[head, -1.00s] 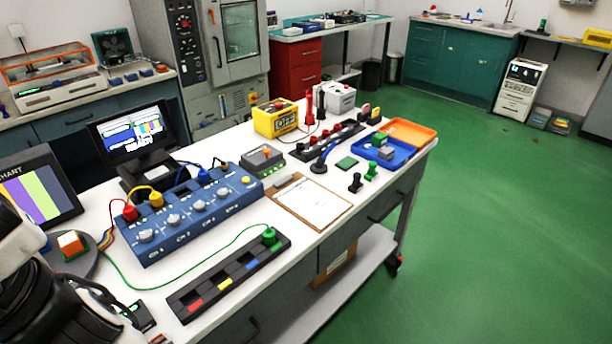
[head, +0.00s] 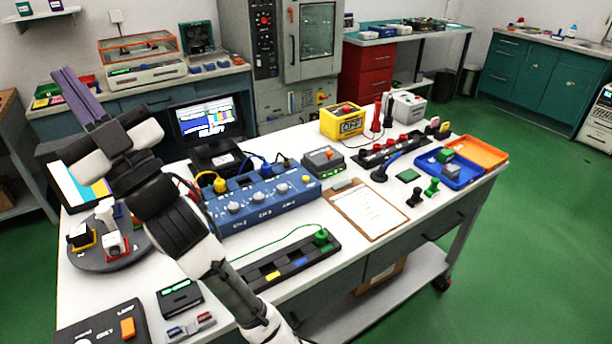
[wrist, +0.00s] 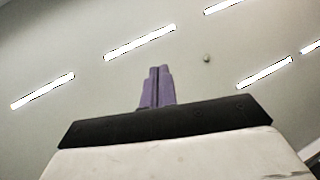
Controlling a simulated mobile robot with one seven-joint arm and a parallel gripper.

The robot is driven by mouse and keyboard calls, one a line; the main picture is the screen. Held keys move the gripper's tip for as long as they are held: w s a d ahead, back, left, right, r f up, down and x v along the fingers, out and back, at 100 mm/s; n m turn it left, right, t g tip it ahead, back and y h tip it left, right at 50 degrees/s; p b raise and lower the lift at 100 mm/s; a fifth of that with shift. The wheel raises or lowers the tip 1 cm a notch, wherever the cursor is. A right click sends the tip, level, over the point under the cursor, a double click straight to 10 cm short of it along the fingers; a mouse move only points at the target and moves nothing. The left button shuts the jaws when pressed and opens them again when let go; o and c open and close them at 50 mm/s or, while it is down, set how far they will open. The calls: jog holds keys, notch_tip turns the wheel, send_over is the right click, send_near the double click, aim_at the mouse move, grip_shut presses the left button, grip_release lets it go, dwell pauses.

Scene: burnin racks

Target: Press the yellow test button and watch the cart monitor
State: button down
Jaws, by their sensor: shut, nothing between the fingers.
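The blue test box (head: 262,217) stands on the white bench, with white knobs and coloured plugs. A small round yellow button (head: 308,179) sits at the right end of its top. A dark monitor (head: 208,121) behind the box shows lit text and coloured patches. A second screen (head: 80,184) at the left shows colour bars, partly hidden by my arm. I cannot tell which is the cart monitor. My gripper (head: 66,76) is raised at the upper left, away from the button, its purple fingers together and empty. In the wrist view the fingers (wrist: 157,76) point toward the ceiling.
A clipboard (head: 367,210), black strip (head: 268,275) and grey-topped device (head: 323,161) lie around the box. A round dark turntable (head: 85,262) with small blocks is below my arm. Green floor is free at the right.

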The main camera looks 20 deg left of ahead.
jog(key=w+a+f+m+t+h+p, duration=0.1)
jog(key=w+a+f+m+t+h, duration=0.25)
jog(key=w, duration=0.45)
jog(key=w+a+f+m+t+h, duration=0.2)
jog(key=w+a+f+m+h, duration=0.15)
jog(key=w, duration=0.55)
jog(key=w+d+f+m+h+p, duration=0.1)
jog(key=w+d+f+m+h, duration=0.15)
jog(key=w+f, duration=0.35)
jog(key=w+d+f+m+h, duration=0.1)
jog(key=w+f+m+h, duration=0.2)
jog(key=w, duration=0.6)
jog(key=m+g+h+p, duration=0.2)
jog(key=m+g+h, duration=0.3)
jog(key=h, duration=0.3)
send_over(306, 179)
notch_tip(306, 179, down, 12)
jog(key=shift+d, duration=0.35)
jog(key=shift+f+b, duration=0.15)
jog(key=shift+b, duration=0.15)
notch_tip(306, 179, down, 6)
jog(key=b, duration=0.6)
jog(key=shift+f, duration=1.35)
